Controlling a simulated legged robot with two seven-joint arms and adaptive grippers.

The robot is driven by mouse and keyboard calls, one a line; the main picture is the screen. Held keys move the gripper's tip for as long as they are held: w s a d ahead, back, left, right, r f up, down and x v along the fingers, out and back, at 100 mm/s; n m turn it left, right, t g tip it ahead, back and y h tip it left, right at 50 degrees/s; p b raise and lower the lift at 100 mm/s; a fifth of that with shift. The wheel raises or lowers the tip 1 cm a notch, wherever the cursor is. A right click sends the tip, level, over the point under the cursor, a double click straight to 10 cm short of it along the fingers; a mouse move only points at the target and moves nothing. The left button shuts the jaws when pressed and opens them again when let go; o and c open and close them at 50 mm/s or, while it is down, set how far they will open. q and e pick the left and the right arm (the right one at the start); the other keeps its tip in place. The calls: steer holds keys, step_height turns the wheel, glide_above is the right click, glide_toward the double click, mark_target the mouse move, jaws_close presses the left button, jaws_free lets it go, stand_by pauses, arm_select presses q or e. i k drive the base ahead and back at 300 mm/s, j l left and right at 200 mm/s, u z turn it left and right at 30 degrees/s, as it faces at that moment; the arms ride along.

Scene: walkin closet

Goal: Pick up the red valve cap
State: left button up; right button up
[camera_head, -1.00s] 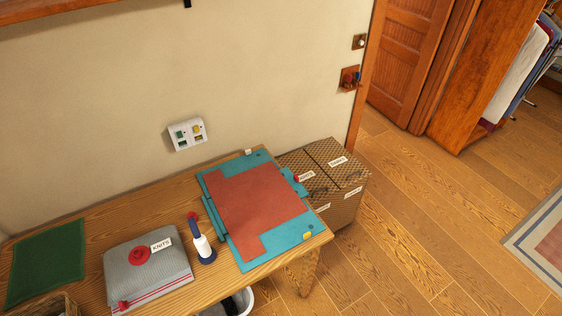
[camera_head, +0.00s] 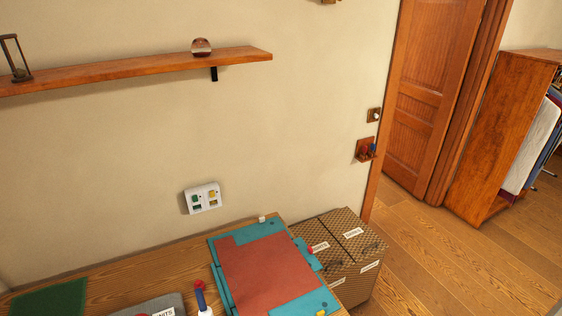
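Several small red parts are in view, and I cannot tell for sure which is the red valve cap. A wooden wall plate (camera_head: 366,150) beside the door frame carries a small red part and a blue part. Another small red piece (camera_head: 310,250) sits at the right edge of the teal and red board (camera_head: 224,246). A sliver of red shows on the grey folded knit (camera_head: 165,302), cut off by the bottom edge. Neither of my grippers is in view.
The wooden table (camera_head: 130,265) also holds a green mat (camera_head: 48,299) and a blue-and-white upright holder (camera_head: 201,297). Patterned boxes (camera_head: 350,252) stand right of it. A wall shelf (camera_head: 130,70) is above. Open floor (camera_head: 430,250) lies at right.

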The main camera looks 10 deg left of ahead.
mark_target(198, 283)
steer(key=u, duration=1.7)
steer(key=k+l+u, duration=0.1)
steer(key=l, duration=0.25)
steer(key=k+l+u, duration=0.15)
steer(key=k+l, duration=0.15)
